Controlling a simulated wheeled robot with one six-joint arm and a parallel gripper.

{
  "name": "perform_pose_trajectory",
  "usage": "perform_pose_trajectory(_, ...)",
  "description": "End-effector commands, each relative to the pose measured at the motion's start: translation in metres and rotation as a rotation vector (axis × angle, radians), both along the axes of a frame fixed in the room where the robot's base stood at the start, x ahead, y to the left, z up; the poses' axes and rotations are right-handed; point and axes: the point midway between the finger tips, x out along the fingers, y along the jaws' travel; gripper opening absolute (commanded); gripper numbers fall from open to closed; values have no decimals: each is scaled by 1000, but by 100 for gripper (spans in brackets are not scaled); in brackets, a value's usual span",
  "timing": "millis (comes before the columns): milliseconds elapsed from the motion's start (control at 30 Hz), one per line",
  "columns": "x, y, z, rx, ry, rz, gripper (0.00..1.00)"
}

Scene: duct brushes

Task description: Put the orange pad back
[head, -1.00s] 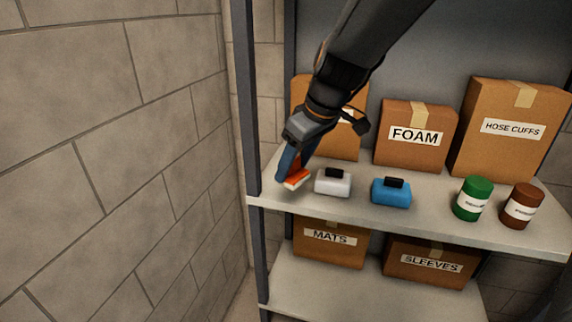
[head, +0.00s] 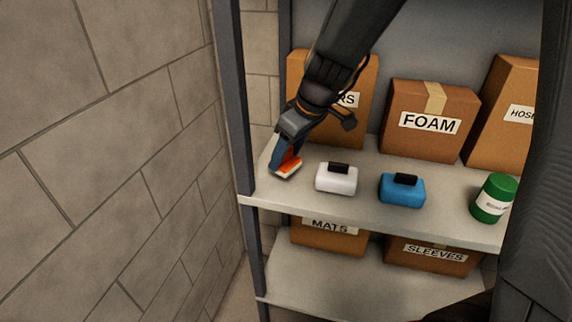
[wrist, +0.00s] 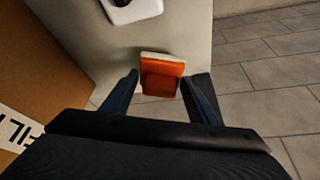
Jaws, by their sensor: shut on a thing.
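The orange pad (head: 289,167) has a pale underside and is at the left end of the upper shelf (head: 300,198), left of the white pad (head: 336,179). My gripper (head: 284,158) is shut on the orange pad and points down at the shelf. In the wrist view the orange pad (wrist: 161,77) sits between the two dark fingers of my gripper (wrist: 160,84). The pad is at or just above the shelf surface; I cannot tell whether it touches. The gripper partly hides it in the head view.
A blue pad (head: 402,189) and a green can (head: 493,199) stand to the right. The FOAM box (head: 430,145) and other boxes line the back. A shelf post (head: 232,100) and a block wall (head: 110,160) are close on the left.

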Motion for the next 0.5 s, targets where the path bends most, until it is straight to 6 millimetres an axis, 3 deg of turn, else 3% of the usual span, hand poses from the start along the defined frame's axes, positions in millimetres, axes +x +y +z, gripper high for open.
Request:
perform_pose_trajectory(267, -1, 0, -35, -1, 3, -1, 36)
perform_pose_trajectory(500, 0, 0, -38, -1, 0, 1, 36)
